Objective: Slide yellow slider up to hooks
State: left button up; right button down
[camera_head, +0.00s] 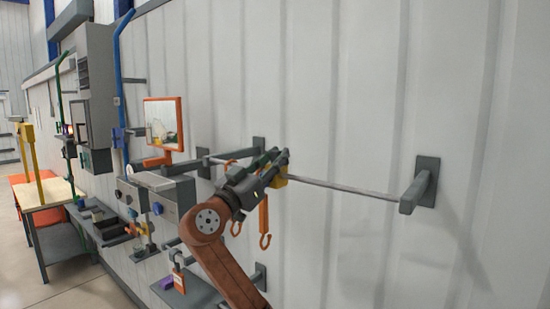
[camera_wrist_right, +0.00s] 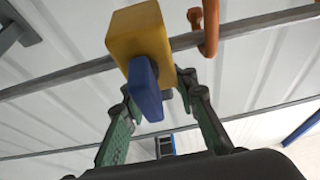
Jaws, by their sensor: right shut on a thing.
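The yellow slider (camera_head: 282,176) sits on a thin grey rail (camera_head: 340,187) along the wall. In the wrist view the slider (camera_wrist_right: 138,32) is a yellow block with a blue handle (camera_wrist_right: 146,92). My right gripper (camera_head: 272,166) is at the slider; in the wrist view its green-padded fingers (camera_wrist_right: 160,98) are on either side of the handle, shut on it. One orange hook (camera_head: 264,222) hangs just left of the slider; in the wrist view a hook (camera_wrist_right: 210,25) is close beside the block with a small gap. Another orange hook (camera_head: 236,207) is partly hidden by my right arm. My left gripper is not in view.
A grey wall bracket (camera_head: 418,187) holds the rail's right end. The rail between slider and bracket is clear. Left are grey boxes (camera_head: 155,190), an orange-framed mirror (camera_head: 164,124) and a wooden table (camera_head: 48,193). A grey shelf (camera_head: 192,292) is below.

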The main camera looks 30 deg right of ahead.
jog(key=c, duration=2)
grip_release()
jog(key=shift+r, duration=0.1)
jog(key=shift+c, duration=0.2)
jog(key=shift+o, duration=1.2)
jog(key=shift+s, duration=0.1)
jog(key=shift+a, duration=0.1)
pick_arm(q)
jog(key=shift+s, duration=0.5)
pick_arm(e)
jog(key=v, duration=1.2)
